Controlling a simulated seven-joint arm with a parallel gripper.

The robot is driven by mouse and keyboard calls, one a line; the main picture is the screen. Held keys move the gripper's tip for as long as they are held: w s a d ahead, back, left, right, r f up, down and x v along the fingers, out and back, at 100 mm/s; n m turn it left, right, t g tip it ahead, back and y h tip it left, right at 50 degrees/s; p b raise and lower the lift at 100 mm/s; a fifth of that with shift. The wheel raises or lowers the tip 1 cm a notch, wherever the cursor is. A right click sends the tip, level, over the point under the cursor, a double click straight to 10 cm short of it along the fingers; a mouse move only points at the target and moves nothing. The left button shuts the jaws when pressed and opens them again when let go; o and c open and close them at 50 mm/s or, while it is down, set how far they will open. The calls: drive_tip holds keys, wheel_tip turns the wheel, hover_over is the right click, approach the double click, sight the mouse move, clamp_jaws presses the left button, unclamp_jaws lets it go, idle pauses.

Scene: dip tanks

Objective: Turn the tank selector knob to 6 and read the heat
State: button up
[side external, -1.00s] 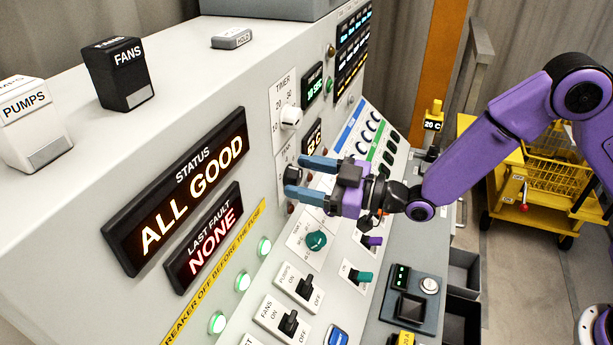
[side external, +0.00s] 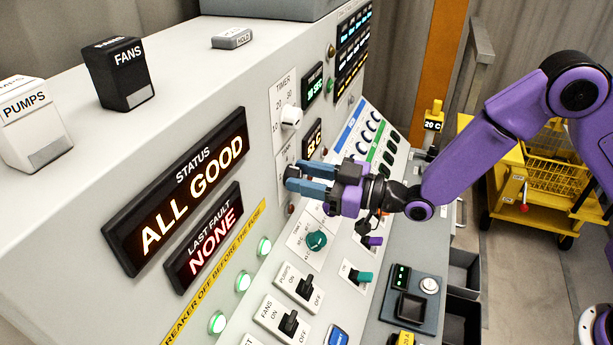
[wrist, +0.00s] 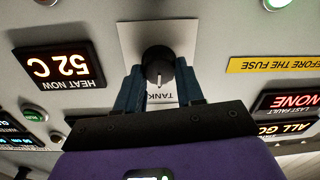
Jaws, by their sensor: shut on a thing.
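The black tank selector knob (wrist: 158,62) sits on a white plate (wrist: 185,38) marked TANK, upside down in the wrist view. Its white pointer line points towards the TANK word; the numbers around it are hidden or unreadable. My gripper (wrist: 159,82) is shut on the knob, one blue finger on each side. In the side external view my gripper (side external: 293,178) reaches the sloping panel from the right and hides the knob. The HEAT NOW display (wrist: 58,67) reads 52 C in the wrist view; it is partly covered in the side external view (side external: 312,139).
A white timer knob (side external: 291,117) is just above my gripper. A teal knob (side external: 316,240) and the pumps switch (side external: 305,287) lie below it. The status display (side external: 180,195) reads ALL GOOD, the last-fault display (side external: 205,238) NONE. A yellow cart (side external: 540,185) stands at right.

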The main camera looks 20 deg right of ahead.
drive_tip(key=m, duration=1)
drive_tip(key=shift+d+f+m, duration=0.1)
drive_tip(key=shift+d+m, duration=0.05)
drive_tip(key=shift+m, duration=0.25)
idle(0.3)
drive_tip(key=o, duration=1)
drive_tip(key=shift+o, duration=0.2)
drive_tip(key=shift+w, duration=0.1)
drive_tip(key=v, duration=1.7)
drive_tip(key=shift+s+f, duration=0.2)
drive_tip(key=shift+s, duration=0.1)
